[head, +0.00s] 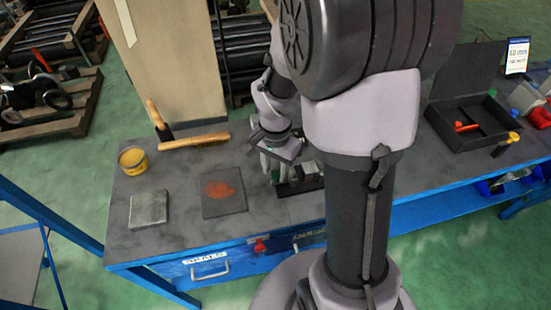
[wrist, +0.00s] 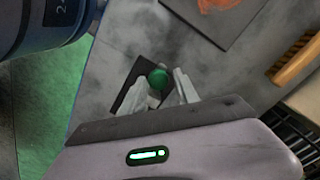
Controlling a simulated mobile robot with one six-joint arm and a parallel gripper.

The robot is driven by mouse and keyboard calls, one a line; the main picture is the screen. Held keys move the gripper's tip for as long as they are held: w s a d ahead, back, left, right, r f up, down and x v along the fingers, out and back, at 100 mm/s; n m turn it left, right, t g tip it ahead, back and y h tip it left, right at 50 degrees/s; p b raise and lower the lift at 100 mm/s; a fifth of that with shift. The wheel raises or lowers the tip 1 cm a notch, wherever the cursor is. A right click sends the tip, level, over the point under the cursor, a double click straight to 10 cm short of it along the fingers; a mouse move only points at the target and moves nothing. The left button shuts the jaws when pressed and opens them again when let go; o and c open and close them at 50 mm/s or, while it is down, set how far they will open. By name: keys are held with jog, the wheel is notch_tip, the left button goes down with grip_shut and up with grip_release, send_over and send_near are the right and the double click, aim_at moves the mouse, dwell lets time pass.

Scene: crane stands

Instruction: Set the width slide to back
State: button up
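A round green knob (wrist: 157,79) stands on a dark, narrow base (wrist: 128,97) on the bench top in the wrist view. I take this to be the width slide, though its track and any position marks are hidden. My gripper (wrist: 160,84) points down at it, its pale fingers apart on either side of the knob. I see no clear contact with it. In the head view my gripper (head: 273,168) is low over the bench beside a dark fixture with pale blocks (head: 308,170). A bit of green shows by the fingers there. My arm hides part of this area.
The grey bench (head: 180,185) holds a metal block (head: 148,209), a dark plate with a rusty patch (head: 223,191), a yellow tin (head: 133,160) and a wooden-handled brush (head: 193,141). An open black case (head: 470,125) is at right. A blue drawer (head: 207,268) is below.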

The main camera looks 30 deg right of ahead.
aim_at(275, 174)
notch_tip(275, 174, up, 17)
jog(key=p, duration=0.6)
jog(key=shift+a, duration=0.1)
